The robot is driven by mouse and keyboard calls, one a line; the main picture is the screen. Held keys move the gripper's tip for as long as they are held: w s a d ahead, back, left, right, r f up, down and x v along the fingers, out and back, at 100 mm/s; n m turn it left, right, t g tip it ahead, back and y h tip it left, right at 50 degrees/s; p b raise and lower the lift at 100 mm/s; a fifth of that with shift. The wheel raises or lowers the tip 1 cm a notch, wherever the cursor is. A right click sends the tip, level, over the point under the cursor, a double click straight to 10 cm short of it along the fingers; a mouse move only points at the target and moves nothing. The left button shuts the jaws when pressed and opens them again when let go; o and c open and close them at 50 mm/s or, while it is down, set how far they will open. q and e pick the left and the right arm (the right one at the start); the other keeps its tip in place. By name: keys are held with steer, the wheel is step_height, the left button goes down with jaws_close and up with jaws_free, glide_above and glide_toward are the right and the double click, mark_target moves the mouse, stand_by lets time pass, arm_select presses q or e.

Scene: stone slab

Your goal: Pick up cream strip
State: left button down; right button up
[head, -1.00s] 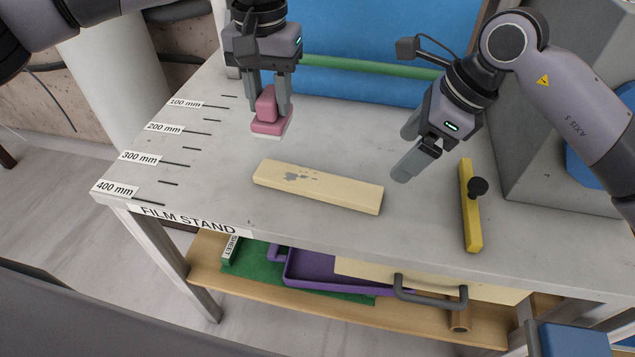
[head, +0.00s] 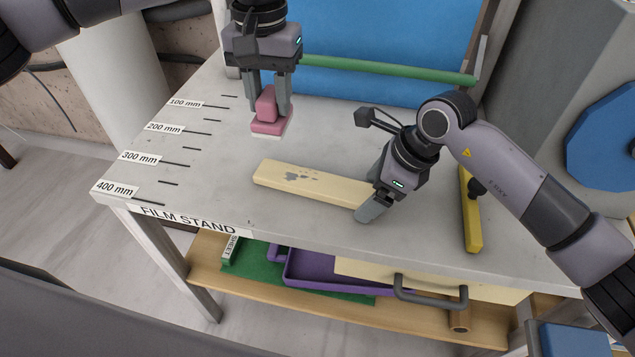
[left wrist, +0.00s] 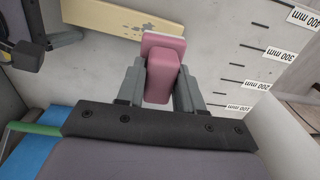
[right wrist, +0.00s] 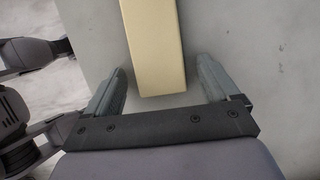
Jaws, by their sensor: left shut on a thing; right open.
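The cream strip (head: 310,183) lies flat on the stone slab, with grey worn patches on its top. Its right end is partly hidden by my right gripper (head: 368,212) in the head view. In the right wrist view the strip's end (right wrist: 153,50) reaches in between the two open fingers (right wrist: 160,92), with gaps on both sides. My left gripper (head: 268,105) is shut on a pink block with a handle (head: 270,122), held at the back left of the slab. The block also shows in the left wrist view (left wrist: 162,75).
A yellow bar with a black knob (head: 471,220) lies to the right of my right gripper. A green rod (head: 390,70) runs along the back. Printed millimetre marks (head: 140,157) line the slab's left edge. Below is a shelf with a purple tray (head: 320,268).

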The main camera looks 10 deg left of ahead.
steer(key=shift+c, duration=0.3)
steer(key=c, duration=1.4)
steer(key=shift+c, duration=0.2)
steer(key=shift+r, duration=0.2)
steer(key=shift+r, duration=0.35)
step_height(320, 180, up, 3)
steer(key=shift+w, duration=0.1)
steer(key=s, duration=1.8)
steer(key=shift+w+f, duration=0.55)
steer(key=shift+w, duration=2.25)
steer(key=shift+w+f, duration=0.5)
steer(key=shift+w, duration=2.25)
steer(key=shift+w+f, duration=0.55)
steer(key=shift+w, duration=2.25)
steer(key=shift+f, duration=0.45)
